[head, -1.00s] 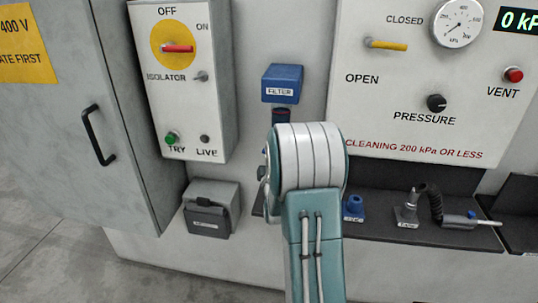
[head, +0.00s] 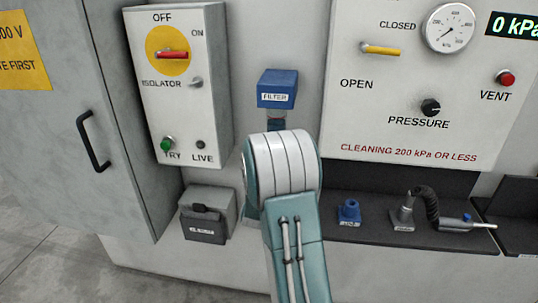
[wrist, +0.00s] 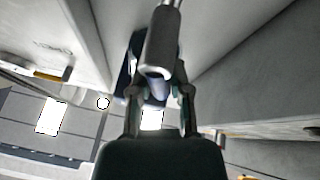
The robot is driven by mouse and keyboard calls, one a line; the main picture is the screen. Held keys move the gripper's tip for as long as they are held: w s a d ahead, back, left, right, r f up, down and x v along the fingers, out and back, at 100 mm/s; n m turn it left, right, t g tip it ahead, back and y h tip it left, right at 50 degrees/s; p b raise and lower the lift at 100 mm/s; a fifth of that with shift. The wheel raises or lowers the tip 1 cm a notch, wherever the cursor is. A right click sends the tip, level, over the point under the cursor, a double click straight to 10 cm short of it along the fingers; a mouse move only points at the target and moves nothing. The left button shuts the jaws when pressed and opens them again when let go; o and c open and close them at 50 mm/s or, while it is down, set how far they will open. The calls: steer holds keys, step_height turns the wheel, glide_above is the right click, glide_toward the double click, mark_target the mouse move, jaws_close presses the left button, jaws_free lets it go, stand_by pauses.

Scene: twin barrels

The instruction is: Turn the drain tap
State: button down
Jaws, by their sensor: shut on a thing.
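The blue filter head (head: 277,90) is on the wall panel, with a dark bowl below it. My arm's pale, ribbed joint covers the area under the bowl in the head view, so the drain tap and my gripper are hidden there. In the wrist view my gripper (wrist: 160,92) has its two fingers on either side of a small part under the filter, taken as the drain tap (wrist: 158,84), and is shut on it. A grey cylinder stands just beyond the fingers, with a blue shape behind it. The tap's angle cannot be told.
The isolator box (head: 180,88) is left of the filter, with a grey cabinet (head: 75,110) beside it. The pressure panel (head: 415,90) is at right, its gauge (head: 449,27) above a ledge. The ledge holds a blue fitting (head: 349,211) and a hosed tool (head: 440,218).

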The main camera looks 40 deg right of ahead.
steer(key=shift+s+d+f+m+g+h, duration=0.15)
steer(key=shift+m+g, duration=0.25)
steer(key=shift+m, duration=0.35)
steer(key=shift+s+m+g+h, duration=0.1)
steer(key=shift+m+g, duration=0.3)
steer(key=shift+m, duration=0.3)
steer(key=shift+s+d+f+m+g+h, duration=0.15)
steer(key=shift+m+g, duration=0.25)
steer(key=shift+m, duration=0.35)
steer(key=shift+a+r+m, duration=0.1)
steer(key=shift+m, duration=0.2)
steer(key=c, duration=0.6)
jaws_free()
steer(key=shift+w, duration=0.1)
steer(key=shift+r, duration=0.1)
steer(key=v, duration=1.2)
steer(key=shift+w+a, duration=0.1)
steer(key=shift+w, duration=0.05)
